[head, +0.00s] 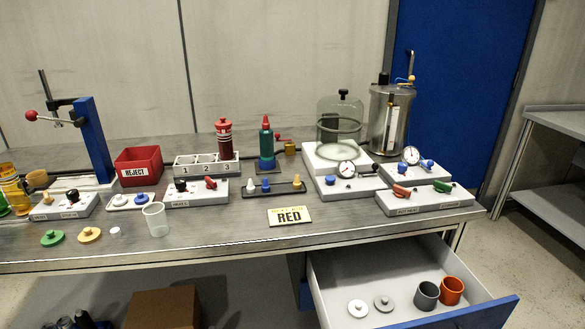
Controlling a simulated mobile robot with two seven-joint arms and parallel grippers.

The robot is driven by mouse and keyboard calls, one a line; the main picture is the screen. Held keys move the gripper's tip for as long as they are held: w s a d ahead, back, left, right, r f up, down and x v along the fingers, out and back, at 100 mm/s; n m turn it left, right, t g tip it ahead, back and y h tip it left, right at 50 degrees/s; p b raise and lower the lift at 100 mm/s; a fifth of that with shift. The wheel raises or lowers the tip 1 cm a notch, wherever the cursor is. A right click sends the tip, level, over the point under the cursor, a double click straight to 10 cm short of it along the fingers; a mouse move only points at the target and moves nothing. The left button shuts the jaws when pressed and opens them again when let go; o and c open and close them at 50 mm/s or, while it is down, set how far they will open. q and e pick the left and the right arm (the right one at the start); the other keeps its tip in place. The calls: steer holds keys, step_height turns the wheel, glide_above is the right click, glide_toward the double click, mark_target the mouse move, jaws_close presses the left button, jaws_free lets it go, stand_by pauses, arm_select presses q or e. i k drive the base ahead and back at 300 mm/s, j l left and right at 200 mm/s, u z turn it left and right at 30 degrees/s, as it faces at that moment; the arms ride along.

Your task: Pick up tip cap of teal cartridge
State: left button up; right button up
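The teal cartridge (266,146) stands upright in a small dark blue base on the bench, near the middle of the head view. A red piece, which looks like its tip cap (265,122), sits on its top end. Neither of my grippers shows in the head view, and nothing touches the cartridge.
A dark red cartridge (224,140) stands in a numbered white rack (199,167) to the left. A dark tray (287,190) with small coloured tips lies in front. A glass bell jar (340,118) stands right. An open drawer (332,274) juts out below the bench.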

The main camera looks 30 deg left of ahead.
mark_target(116, 232)
steer(key=u, duration=1.95)
